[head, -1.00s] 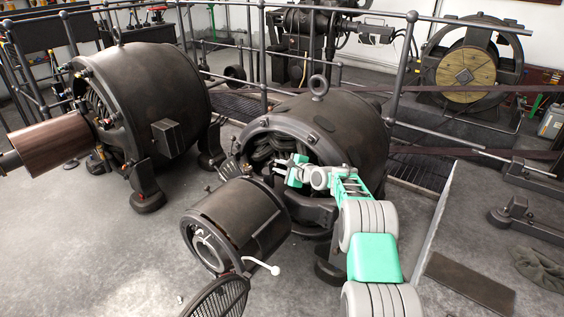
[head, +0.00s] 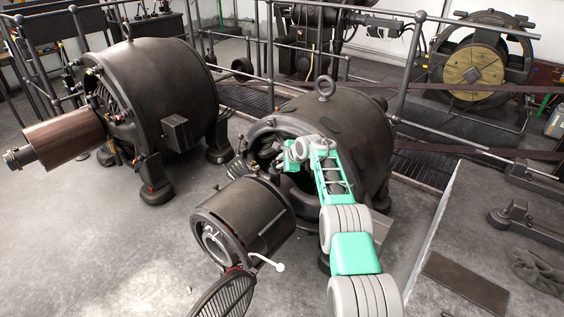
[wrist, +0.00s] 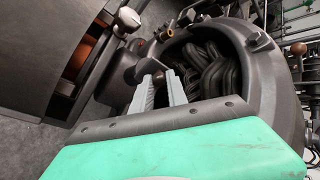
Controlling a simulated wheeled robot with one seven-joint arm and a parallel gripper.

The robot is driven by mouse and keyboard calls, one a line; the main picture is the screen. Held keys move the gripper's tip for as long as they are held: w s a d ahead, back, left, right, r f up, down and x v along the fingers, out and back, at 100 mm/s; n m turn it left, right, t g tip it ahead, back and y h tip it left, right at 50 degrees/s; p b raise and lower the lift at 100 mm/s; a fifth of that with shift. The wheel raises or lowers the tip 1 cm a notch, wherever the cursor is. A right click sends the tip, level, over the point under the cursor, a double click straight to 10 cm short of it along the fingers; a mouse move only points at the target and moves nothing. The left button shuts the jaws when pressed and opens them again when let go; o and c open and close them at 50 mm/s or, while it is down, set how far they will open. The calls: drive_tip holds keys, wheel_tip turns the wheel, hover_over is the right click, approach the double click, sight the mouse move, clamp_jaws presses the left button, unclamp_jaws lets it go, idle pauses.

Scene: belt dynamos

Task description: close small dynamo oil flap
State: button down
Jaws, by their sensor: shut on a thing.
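The dark dynamo (head: 350,125) at the centre right of the head view has an open round end, with dark coils (wrist: 205,65) inside it in the wrist view. My gripper (wrist: 158,76) is beside that opening, its two grey fingers close together at a dark rounded bearing housing (wrist: 150,66). The fingers are shut on a small dark part there; its outline is mostly hidden, so I cannot tell whether it is the oil flap or how far the flap stands open. In the head view my wrist covers the fingertips.
A dark drum (head: 240,222) with a white-knobbed lever (head: 280,267) stands in front of the opening. Another dynamo (head: 170,85) stands at the left. Railings (head: 405,70) run behind. Floor is clear at lower left.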

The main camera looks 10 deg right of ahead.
drive_tip(key=c, duration=1.3)
unclamp_jaws()
drive_tip(key=shift+s+d+r, duration=0.1)
drive_tip(key=shift+s+r, duration=0.1)
drive_tip(key=shift+r, duration=0.1)
drive_tip(key=p+v, duration=0.1)
drive_tip(key=v, duration=0.6)
drive_tip(key=shift+p, duration=0.3)
drive_tip(key=shift+s, duration=0.1)
